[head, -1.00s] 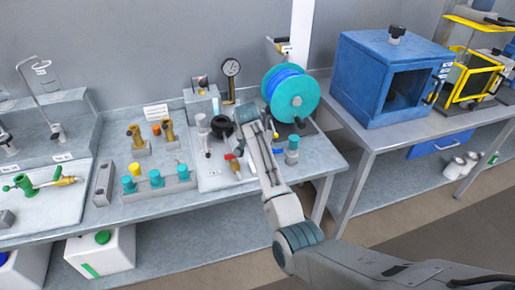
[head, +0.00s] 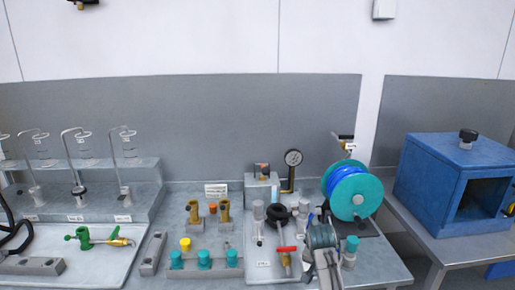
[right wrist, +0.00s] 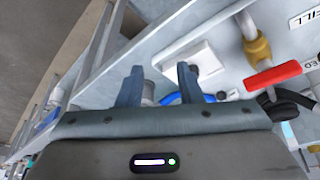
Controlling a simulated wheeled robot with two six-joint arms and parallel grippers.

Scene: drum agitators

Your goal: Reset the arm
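My right arm (head: 322,255) comes up from the bottom edge of the head view, in front of the hose reel. Its hand end is over the front of the bench, among the fittings. In the right wrist view my right gripper (right wrist: 159,84) has its two blue-grey fingers apart, with no object held between them. A valve with a red handle (right wrist: 273,76) is to the right of the fingers; the red handle also shows in the head view (head: 286,249), left of the arm. My left gripper is not in view.
The blue-and-teal hose reel (head: 352,190) stands just behind my right arm. A teal-capped post (head: 350,250) is close on its right. A pressure gauge (head: 293,158) stands behind. A blue box (head: 425,190) is on the right-hand table. Brass fittings (head: 223,210) and hooked rods stand left.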

